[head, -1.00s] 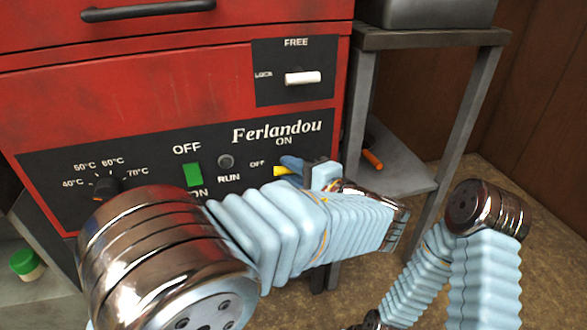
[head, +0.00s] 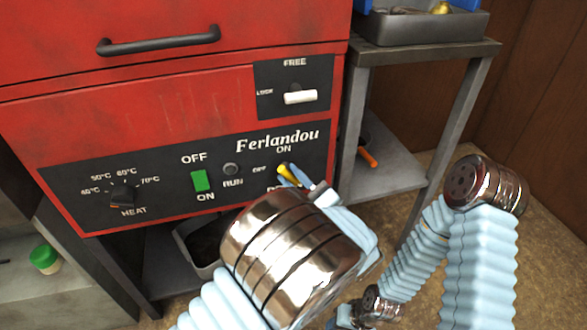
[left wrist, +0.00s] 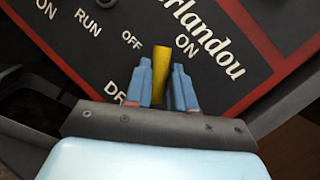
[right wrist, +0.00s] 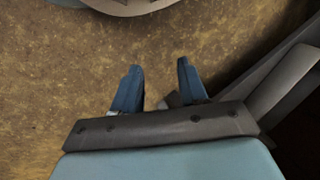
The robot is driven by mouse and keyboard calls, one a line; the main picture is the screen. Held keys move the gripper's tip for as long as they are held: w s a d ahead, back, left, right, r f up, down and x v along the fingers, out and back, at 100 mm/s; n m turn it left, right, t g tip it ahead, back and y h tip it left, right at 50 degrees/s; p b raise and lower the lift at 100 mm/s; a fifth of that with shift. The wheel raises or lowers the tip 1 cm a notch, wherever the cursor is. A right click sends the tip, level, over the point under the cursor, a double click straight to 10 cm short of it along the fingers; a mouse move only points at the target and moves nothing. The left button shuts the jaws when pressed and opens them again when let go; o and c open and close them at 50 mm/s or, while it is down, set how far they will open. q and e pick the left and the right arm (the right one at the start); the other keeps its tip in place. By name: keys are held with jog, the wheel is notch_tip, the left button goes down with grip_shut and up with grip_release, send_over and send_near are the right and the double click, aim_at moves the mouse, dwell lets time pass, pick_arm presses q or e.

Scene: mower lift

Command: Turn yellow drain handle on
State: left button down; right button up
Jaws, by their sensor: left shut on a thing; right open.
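The yellow drain handle (head: 283,171) is on the black lower panel of the red machine, by the OFF and ON labels. In the left wrist view the handle (left wrist: 160,75) sits between the blue fingers and points up between OFF and ON. My left gripper (head: 295,177) is shut on it, and my wrist hides part of the lower panel. My right gripper (right wrist: 158,70) is open and empty above the brown floor, away from the machine.
A green power switch (head: 201,181) and a heat knob (head: 122,195) are left of the handle. A white lock lever (head: 300,97) is above it. A grey metal stand (head: 425,47) with a tray (head: 420,27) on top is close to the right.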

pick_arm(q)
jog(key=shift+r+m+t+p, duration=0.1)
jog(key=shift+m+t+p, duration=0.25)
jog(key=shift+m, duration=0.35)
jog(key=m+t+p, duration=0.1)
jog(key=m+p, duration=0.1)
jog(key=m, duration=0.1)
jog(key=shift+a+t+h, duration=0.1)
jog(key=shift+t+h, duration=0.15)
jog(key=shift+h, duration=0.15)
jog(key=shift+a+f+m+t+h+p, duration=0.15)
jog(key=shift+m+t+h+p, duration=0.3)
jog(key=shift+m+p, duration=0.55)
jog(key=shift+d+f+m+t+h+p, duration=0.15)
jog(key=shift+m+t+h+p, duration=0.25)
jog(key=shift+m, duration=1)
pick_arm(e)
notch_tip(320, 180, up, 6)
jog(key=a, duration=0.1)
jog(key=shift+s+a, duration=0.35)
jog(key=shift+a, duration=0.05)
pick_arm(q)
jog(key=shift+a, duration=0.1)
pick_arm(e)
jog(key=shift+r, duration=0.15)
pick_arm(q)
jog(key=c, duration=1)
grip_release()
